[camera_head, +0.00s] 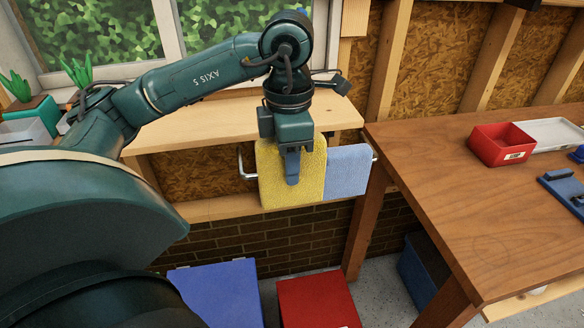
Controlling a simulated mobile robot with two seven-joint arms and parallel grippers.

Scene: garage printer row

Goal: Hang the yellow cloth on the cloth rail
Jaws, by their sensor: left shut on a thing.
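The yellow cloth (308,172) hangs down at the cloth rail (242,162), under the wooden shelf's front edge. It is beside a blue cloth (348,172) that hangs on the right part of the rail. My left gripper (292,180) is in front of the yellow cloth, pointing down, with its jaws shut on it. The gripper hides the middle of the cloth's top, so I cannot tell whether the cloth lies over the rail or only against it. My right gripper is not in view.
A wooden workbench (460,200) stands at the right, with a red bin (502,145), a white tray (552,134) and blue parts. A blue box (215,292) and a red box (316,300) stand below the rail. Potted plants stand by the window at the left.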

